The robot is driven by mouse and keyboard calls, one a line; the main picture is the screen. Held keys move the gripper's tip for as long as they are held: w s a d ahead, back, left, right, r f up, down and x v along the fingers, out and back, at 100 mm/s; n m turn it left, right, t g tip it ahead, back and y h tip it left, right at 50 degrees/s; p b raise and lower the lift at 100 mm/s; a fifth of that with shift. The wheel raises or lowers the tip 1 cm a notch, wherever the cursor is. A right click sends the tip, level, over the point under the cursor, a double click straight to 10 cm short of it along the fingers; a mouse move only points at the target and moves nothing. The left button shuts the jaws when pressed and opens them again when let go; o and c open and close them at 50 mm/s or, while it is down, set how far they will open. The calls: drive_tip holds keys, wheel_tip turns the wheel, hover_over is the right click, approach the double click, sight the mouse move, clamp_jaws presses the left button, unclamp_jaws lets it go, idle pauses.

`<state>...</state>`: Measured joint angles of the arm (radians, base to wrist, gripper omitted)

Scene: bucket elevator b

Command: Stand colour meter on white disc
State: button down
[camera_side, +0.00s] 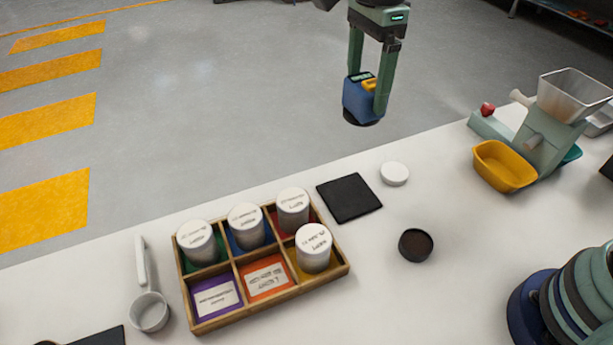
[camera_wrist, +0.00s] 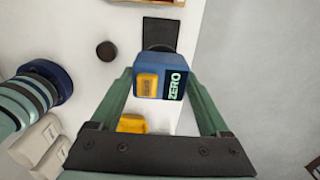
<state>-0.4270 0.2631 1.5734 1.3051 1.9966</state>
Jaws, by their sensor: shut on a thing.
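The colour meter (camera_side: 360,103) is a blue block with a yellow button and a dark round base. My gripper (camera_side: 366,95) is shut on it and holds it upright, high above the far edge of the table. In the wrist view the meter (camera_wrist: 148,69) sits between the finger ends, with a "ZERO" label facing the camera. The white disc (camera_side: 394,174) lies flat on the white table, right of a black square mat, below the meter in the side view. In the wrist view I cannot make out the disc; the meter probably covers it.
The black mat (camera_side: 349,198) lies left of the disc, a dark round cup (camera_side: 415,245) nearer the front. A wooden tray (camera_side: 341,270) holds several white-lidded jars. A mill with a yellow bin (camera_side: 505,166) stands at the right. A white scoop (camera_side: 149,311) lies at the left.

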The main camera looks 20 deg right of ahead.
drive_tip(key=w+d+r, duration=0.1)
drive_tip(key=d, duration=1.1)
drive_tip(key=shift+f, duration=9.8)
drive_tip(key=shift+f, duration=0.1)
unclamp_jaws()
wheel_tip(320, 180, up, 11)
drive_tip(key=s+d+r+n+t, duration=0.2)
drive_tip(key=s+r+n, duration=0.2)
drive_tip(key=n, duration=0.5)
drive_tip(key=s+d+r+n+t, duration=0.3)
drive_tip(key=s+r+n, duration=0.2)
drive_tip(key=s+n, duration=0.2)
drive_tip(key=shift+s+d+n+t, duration=0.25)
drive_tip(key=shift+d+n+t, duration=0.1)
drive_tip(key=shift+n, duration=0.65)
